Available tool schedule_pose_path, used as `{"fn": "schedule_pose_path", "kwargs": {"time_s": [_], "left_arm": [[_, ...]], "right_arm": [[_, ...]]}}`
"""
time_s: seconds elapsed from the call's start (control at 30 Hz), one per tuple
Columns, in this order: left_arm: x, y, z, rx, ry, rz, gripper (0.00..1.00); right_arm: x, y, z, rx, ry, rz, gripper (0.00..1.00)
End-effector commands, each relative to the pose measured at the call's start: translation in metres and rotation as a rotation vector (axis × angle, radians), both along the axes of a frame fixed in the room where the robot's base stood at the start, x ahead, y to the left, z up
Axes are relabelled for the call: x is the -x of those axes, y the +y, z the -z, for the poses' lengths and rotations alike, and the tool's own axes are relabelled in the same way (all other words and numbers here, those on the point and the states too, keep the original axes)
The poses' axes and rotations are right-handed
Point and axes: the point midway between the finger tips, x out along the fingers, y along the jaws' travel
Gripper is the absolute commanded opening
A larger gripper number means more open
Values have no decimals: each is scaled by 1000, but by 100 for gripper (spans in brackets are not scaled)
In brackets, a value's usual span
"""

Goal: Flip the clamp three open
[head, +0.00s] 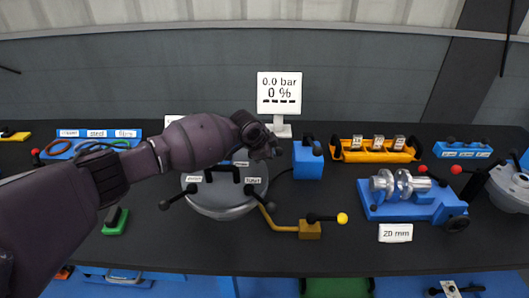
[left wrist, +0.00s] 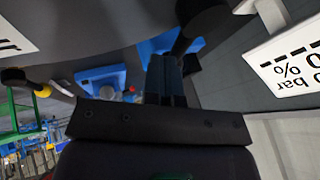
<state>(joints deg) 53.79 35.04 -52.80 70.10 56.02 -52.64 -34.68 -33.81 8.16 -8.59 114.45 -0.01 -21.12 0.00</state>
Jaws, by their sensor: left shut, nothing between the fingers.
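The round grey shell (head: 222,207) sits on the dark bench with a black handle on its lid. Black-knobbed clamp levers stick out around its rim, one at the left (head: 178,198) and one at the front right (head: 262,198). Small white labels stand by the clamps, too small to read surely, so I cannot tell which clamp is three. My left gripper (head: 272,150) is over the far right side of the shell, shut and empty. Its fingers show in the left wrist view (left wrist: 165,80), near a black-knobbed lever (left wrist: 203,20). My arm hides the shell's far left. My right gripper is out of view.
A gauge sign (head: 279,93) reading 0.0 bar stands behind the gripper. A blue block (head: 308,162) is close on its right. A brass lever with a yellow knob (head: 310,229) lies in front. A blue fixture (head: 415,205) stands further right.

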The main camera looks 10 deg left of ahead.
Motion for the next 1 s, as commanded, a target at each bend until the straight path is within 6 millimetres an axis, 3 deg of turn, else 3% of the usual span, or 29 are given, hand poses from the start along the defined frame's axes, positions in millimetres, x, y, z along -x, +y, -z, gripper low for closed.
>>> {"fn": "schedule_pose_path", "kwargs": {"time_s": [0.33,0.7,1.0], "left_arm": [[-18,-1,-3,2,-1,-264,0],[-32,4,0,2,1,-386,0],[-37,7,0,1,-1,-381,0]], "right_arm": [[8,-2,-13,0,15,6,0],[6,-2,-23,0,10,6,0],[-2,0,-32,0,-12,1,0]]}}
